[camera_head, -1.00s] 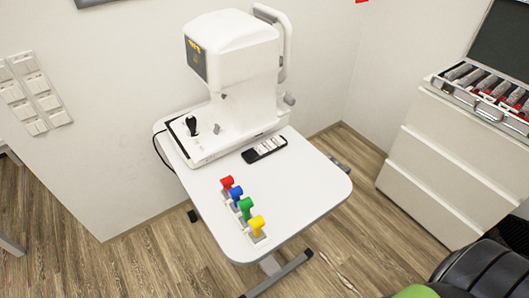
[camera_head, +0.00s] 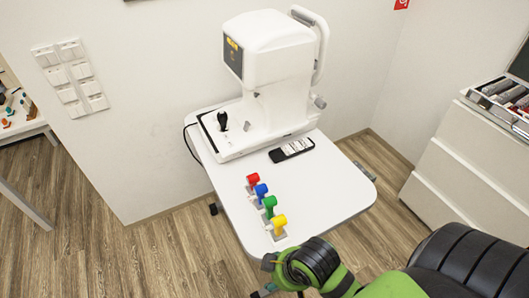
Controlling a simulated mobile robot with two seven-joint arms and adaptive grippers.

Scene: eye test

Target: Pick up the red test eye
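The red test eye (camera_head: 253,180) stands at the far end of a slanting row on the white table (camera_head: 340,196), near its left edge. Next to it in the row are the blue test eye (camera_head: 261,190), the green one (camera_head: 269,202) and the yellow one (camera_head: 279,222), each on a small pale holder. Nothing touches the red test eye. A green and black arm of mine reaches in from the lower right, its visible end at the table's near edge, close to the yellow test eye. I make out no gripper fingers on it. My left arm is not in view.
A white eye-testing machine (camera_head: 271,62) with a black joystick (camera_head: 222,120) stands at the back of the table. A dark remote-like device (camera_head: 291,150) lies in front of it. A white drawer cabinet (camera_head: 470,165) with an open case (camera_head: 508,98) stands at the right. The table's right part is clear.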

